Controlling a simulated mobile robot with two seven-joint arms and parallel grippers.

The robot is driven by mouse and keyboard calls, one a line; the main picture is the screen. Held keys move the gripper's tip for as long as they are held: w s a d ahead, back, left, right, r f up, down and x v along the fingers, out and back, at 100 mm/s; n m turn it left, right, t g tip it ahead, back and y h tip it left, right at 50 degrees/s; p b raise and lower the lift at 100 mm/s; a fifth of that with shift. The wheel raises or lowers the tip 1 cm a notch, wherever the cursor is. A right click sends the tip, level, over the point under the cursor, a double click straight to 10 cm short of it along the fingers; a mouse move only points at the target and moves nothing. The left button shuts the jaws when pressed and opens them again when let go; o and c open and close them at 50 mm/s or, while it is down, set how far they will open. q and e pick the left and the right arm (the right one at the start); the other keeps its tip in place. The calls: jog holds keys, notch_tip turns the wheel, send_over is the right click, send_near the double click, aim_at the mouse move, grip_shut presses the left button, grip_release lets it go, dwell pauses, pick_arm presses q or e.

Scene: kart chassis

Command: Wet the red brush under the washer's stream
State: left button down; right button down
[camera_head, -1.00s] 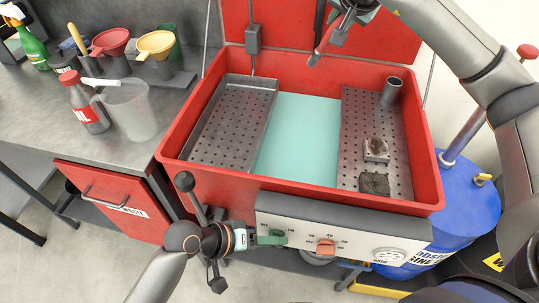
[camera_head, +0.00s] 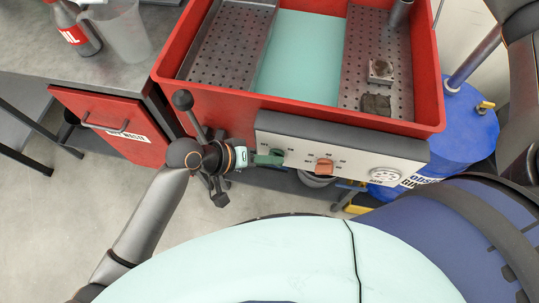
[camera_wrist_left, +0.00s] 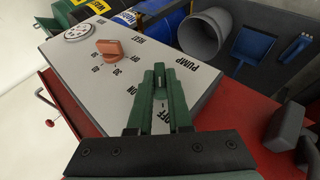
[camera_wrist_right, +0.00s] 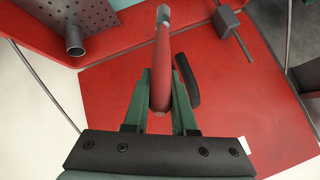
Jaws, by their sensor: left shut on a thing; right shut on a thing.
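The washer is a red open basin (camera_head: 255,102) with a white control panel (camera_head: 345,155) on its front. My left gripper (camera_head: 243,155) is shut on the green pump knob (camera_head: 270,157); the left wrist view shows the fingers (camera_wrist_left: 160,95) around the knob at the OFF and ON marks. My right gripper (camera_wrist_right: 160,100) is out of the head view. In the right wrist view it is shut on the red brush (camera_wrist_right: 161,65), whose red handle points up to a grey end, in front of the red lid. Its bristles cannot be made out. No stream of water shows.
An orange knob (camera_head: 324,167) and a dial (camera_head: 386,175) sit on the panel. Two small dirty blocks, one (camera_head: 381,70) and a darker one (camera_head: 376,104), lie on the right perforated tray. A grey tube (camera_wrist_right: 74,40) stands there. A blue drum (camera_head: 460,125) is at right.

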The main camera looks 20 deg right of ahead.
pick_arm(q)
jog(key=shift+s+d+r+m+t+y, duration=0.1)
jog(key=shift+m+t+y, duration=0.15)
jog(key=shift+y, duration=0.45)
jog(key=shift+s+d+m+t+y, duration=0.15)
jog(key=shift+t+y, duration=0.2)
jog(key=shift+y, duration=0.35)
jog(key=shift+w+a, duration=0.1)
jog(key=c, duration=0.8)
grip_release()
jog(key=shift+c, duration=0.2)
jog(key=v, duration=1.2)
